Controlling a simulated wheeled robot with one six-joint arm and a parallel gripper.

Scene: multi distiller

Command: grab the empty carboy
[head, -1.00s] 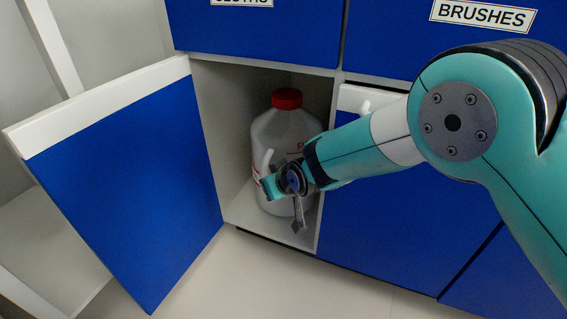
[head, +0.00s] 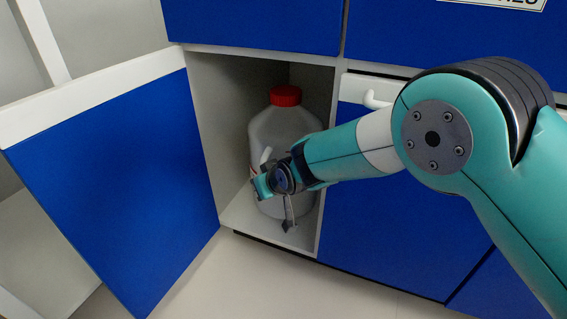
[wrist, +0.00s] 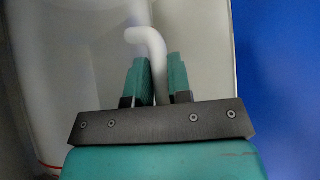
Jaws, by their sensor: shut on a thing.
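The carboy (head: 280,128) is a large translucent white jug with a red cap (head: 285,96). It stands upright inside the open cupboard (head: 228,130). Its pale surface also fills the left of the wrist view (wrist: 75,60). My gripper (head: 264,182) is in front of the carboy and covers part of its lower body. In the wrist view, my gripper (wrist: 155,82) has its two teal fingers shut on a white bent handle (wrist: 150,45), which appears to be the carboy's. The contents of the carboy are hard to tell.
The blue cupboard door (head: 115,180) stands open to the left. A closed blue door (head: 370,190) with a white handle (head: 376,100) is right of the opening, behind my arm. A blue drawer front (head: 255,22) is above. The floor (head: 270,280) in front is clear.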

